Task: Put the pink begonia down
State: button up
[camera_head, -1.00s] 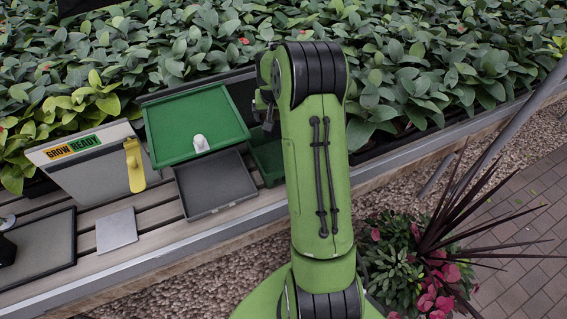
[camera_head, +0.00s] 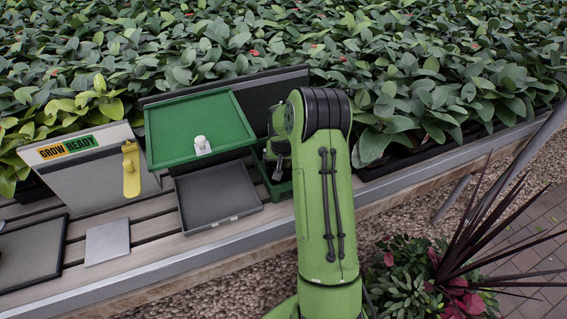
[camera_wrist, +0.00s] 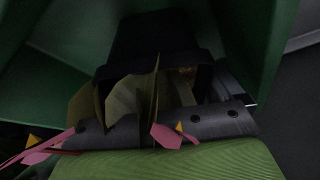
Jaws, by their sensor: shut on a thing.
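In the wrist view, the pink begonia shows as pale olive leaves (camera_wrist: 130,98), pink petals (camera_wrist: 165,136) and a dark pot (camera_wrist: 155,42). My gripper (camera_wrist: 160,122) is shut on it. Dark green walls (camera_wrist: 265,40) rise around the pot; whether its base touches anything is hidden. In the head view, my gripper (camera_head: 277,160) is over the small green bin (camera_head: 280,188), right of the green tray. My arm hides part of the bin, and the begonia cannot be made out there.
The large green tray (camera_head: 185,118) holds a small white object (camera_head: 202,146). A grey tray (camera_head: 215,197) sits in front. A GROW READY board (camera_head: 85,175) with a yellow tag (camera_head: 131,172) stands left. Dense plants fill the back. The bench's metal edge (camera_head: 180,268) runs along the front.

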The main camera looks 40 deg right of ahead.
jog(key=shift+r, duration=0.1)
jog(key=o, duration=0.9)
jog(key=shift+c, duration=0.2)
jog(key=shift+r, duration=0.25)
jog(key=p+v, duration=0.2)
jog(key=v, duration=0.9)
jog(key=shift+s+a+r+p, duration=0.15)
jog(key=shift+a+r+p, duration=0.05)
jog(key=shift+r+p, duration=0.1)
